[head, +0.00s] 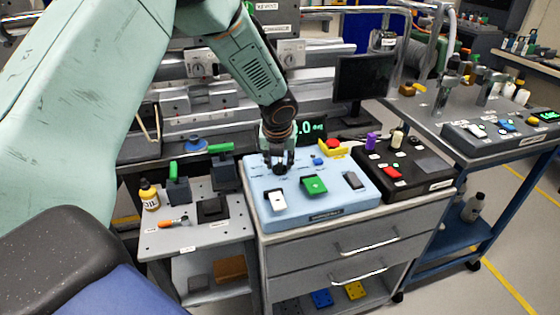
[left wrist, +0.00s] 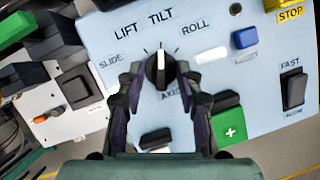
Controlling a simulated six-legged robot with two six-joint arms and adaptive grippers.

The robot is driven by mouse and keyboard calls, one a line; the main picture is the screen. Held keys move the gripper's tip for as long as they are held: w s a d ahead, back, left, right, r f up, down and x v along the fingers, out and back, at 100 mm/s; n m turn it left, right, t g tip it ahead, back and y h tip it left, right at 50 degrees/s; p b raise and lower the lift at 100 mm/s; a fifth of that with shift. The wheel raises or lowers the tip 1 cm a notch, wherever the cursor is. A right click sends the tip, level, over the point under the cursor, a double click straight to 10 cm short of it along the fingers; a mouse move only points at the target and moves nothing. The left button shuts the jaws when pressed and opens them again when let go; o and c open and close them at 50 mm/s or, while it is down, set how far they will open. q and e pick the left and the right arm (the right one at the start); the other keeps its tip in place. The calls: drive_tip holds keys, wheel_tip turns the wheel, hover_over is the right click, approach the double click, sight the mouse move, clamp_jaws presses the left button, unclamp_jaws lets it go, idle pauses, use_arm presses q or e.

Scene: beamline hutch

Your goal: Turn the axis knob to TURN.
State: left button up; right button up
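The axis knob (left wrist: 160,70) is black and round with a white pointer line, on the light blue control box (head: 330,203). In the left wrist view its pointer points up, near the TILT label (left wrist: 161,17). SLIDE, LIFT and ROLL labels also show around it; I see no TURN label. My left gripper (left wrist: 160,76) is open, with one finger on each side of the knob and gaps visible between. In the head view my left gripper (head: 279,165) hangs down over the box and hides most of the knob. My right gripper is not in view.
A black box (head: 405,172) stands right, a grey shelf (head: 205,237) left. A green-lit display is partly hidden behind.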

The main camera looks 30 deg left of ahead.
use_arm(q)
drive_tip(key=shift+w, duration=0.1)
drive_tip(key=shift+c, duration=0.3)
drive_tip(key=shift+c, duration=0.6)
clamp_jaws()
